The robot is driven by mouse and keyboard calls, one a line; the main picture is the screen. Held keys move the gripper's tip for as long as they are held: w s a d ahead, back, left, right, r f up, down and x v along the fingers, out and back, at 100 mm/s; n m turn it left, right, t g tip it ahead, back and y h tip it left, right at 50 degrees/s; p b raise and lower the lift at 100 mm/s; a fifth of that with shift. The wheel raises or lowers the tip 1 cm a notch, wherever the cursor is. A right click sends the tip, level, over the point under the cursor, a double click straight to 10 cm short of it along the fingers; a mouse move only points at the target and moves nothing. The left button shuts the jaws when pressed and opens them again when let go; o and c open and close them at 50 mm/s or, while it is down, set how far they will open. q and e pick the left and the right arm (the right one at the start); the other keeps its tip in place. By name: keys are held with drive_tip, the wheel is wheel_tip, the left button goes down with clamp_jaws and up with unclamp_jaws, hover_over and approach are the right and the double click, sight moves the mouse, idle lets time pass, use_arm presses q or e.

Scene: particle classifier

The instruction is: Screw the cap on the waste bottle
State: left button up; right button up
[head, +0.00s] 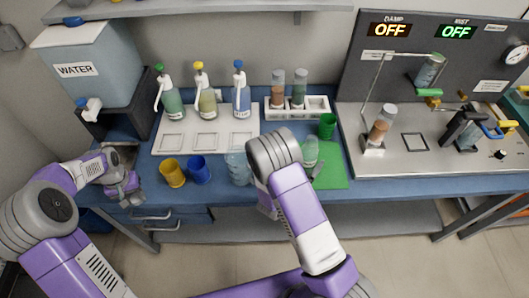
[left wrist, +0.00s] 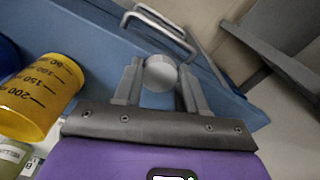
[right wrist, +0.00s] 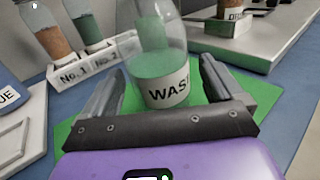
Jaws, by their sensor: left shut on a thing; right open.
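The waste bottle (right wrist: 160,88) is clear, with green contents and a label reading "WAS". It stands upright on a green mat (right wrist: 235,150), and its top is cut off in the right wrist view. In the head view the bottle (head: 311,152) is partly behind my right arm. My right gripper (right wrist: 162,75) is open, one finger on each side of the bottle's lower part; contact is not clear. My left gripper (left wrist: 160,78) is shut on a round grey cap (left wrist: 160,73), over the table's front left edge. In the head view the left gripper (head: 130,196) hides the cap.
Yellow (head: 172,172) and blue (head: 200,169) cups and a clear container (head: 238,168) stand between my grippers. A green cup (head: 327,126) is behind the mat. A tube rack (head: 318,107) and wash bottles stand farther back. A machine panel (head: 440,60) is at right.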

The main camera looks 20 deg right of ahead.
sight(313, 140)
use_arm(q)
drive_tip(key=shift+f, duration=0.1)
use_arm(e)
drive_tip(key=shift+x, duration=1.05)
drive_tip(key=c, duration=1.3)
drive_tip(key=shift+o, duration=0.2)
drive_tip(key=shift+r, duration=0.15)
